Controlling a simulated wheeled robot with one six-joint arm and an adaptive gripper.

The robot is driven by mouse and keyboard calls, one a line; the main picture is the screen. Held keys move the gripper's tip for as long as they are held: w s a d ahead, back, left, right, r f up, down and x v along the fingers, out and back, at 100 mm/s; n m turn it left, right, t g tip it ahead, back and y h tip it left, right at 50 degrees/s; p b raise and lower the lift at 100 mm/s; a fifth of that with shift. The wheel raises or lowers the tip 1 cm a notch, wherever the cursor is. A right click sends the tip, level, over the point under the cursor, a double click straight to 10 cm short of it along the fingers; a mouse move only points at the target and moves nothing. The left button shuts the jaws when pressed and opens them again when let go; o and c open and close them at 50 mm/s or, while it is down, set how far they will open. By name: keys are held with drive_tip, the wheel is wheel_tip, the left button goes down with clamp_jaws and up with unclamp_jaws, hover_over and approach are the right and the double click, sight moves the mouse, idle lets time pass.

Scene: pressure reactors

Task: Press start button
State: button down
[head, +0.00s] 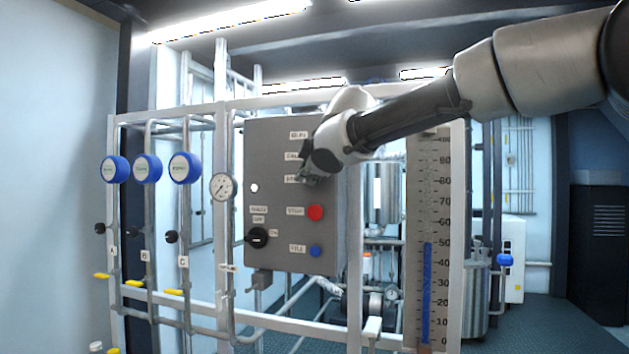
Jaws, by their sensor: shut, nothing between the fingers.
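A grey control panel (265,150) stands upright in the middle of the head view. It bears a red button (315,212) beside a label that seems to read STOP. A blue button (315,252) sits lower, beside a label I cannot read clearly. A black rotary knob (257,238) and a small white light (254,188) are on its left side. My gripper (308,180) is shut and empty, in front of the panel's upper right part, above the red button. Its wrist and fingers hide part of that area, so I see no start button. I cannot tell whether the fingertips touch the panel.
A white pipe frame (218,120) surrounds the panel. Three blue round gauges (147,169) and a white dial gauge (222,187) are at left. A level scale (427,250) stands at right. Yellow-handled valves (135,283) sit at lower left.

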drive_tip(key=shift+w+d, duration=0.1)
drive_tip(key=shift+w, duration=0.2)
drive_tip(key=shift+s, duration=0.1)
idle(0.4)
drive_tip(key=shift+s+a, duration=0.3)
drive_tip(key=shift+s, duration=0.45)
drive_tip(key=shift+s, duration=0.1)
drive_tip(key=s, duration=0.1)
drive_tip(key=s+a, duration=0.1)
drive_tip(key=s, duration=0.2)
drive_tip(key=shift+s+a, duration=0.25)
drive_tip(key=shift+a, duration=0.1)
idle(0.4)
